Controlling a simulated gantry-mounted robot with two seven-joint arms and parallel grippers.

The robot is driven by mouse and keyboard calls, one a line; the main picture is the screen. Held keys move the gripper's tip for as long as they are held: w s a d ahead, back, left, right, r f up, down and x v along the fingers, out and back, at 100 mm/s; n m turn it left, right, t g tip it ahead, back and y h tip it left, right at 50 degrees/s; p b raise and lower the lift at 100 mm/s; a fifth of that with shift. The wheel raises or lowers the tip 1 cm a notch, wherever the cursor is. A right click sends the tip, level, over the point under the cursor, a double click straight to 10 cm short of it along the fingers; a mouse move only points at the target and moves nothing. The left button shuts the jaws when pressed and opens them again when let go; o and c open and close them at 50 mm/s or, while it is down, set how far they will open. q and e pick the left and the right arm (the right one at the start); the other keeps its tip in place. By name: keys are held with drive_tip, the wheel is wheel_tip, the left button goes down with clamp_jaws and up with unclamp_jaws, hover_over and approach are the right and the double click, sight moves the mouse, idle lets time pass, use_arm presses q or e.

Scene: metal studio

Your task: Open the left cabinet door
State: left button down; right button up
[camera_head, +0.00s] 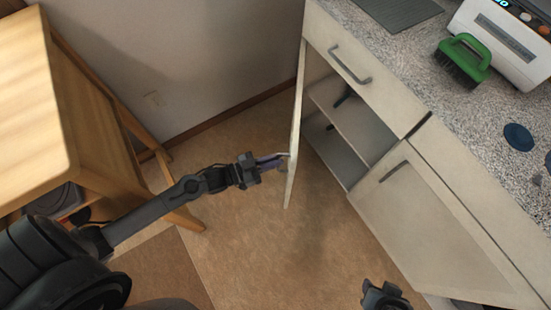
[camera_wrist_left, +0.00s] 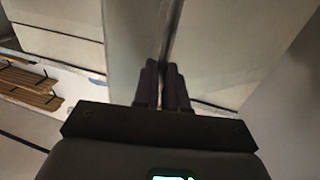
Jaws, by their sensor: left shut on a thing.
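The left cabinet door (camera_head: 297,120) is a pale panel standing wide open, swung out from the cabinet and seen nearly edge-on in the head view. My left gripper (camera_head: 281,160) reaches it from the left and is shut on its handle. In the left wrist view, the fingers of my left gripper (camera_wrist_left: 163,85) are close together around a thin grey bar, the door handle (camera_wrist_left: 169,35). The opened cabinet (camera_head: 345,125) shows a shelf inside. My right gripper (camera_head: 385,297) shows only in part at the bottom edge; its fingers are unclear.
The speckled countertop (camera_head: 430,60) holds a green brush (camera_head: 464,60) and a white device (camera_head: 508,40). A wooden table (camera_head: 40,110) stands at the left. Bare floor lies below the open door.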

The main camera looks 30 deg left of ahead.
use_arm(q)
drive_tip(key=shift+w+a, duration=0.15)
drive_tip(key=shift+a, duration=0.05)
drive_tip(key=c, duration=1.6)
unclamp_jaws()
drive_tip(key=o, duration=0.4)
drive_tip(key=shift+w, duration=0.2)
drive_tip(key=shift+s, duration=0.15)
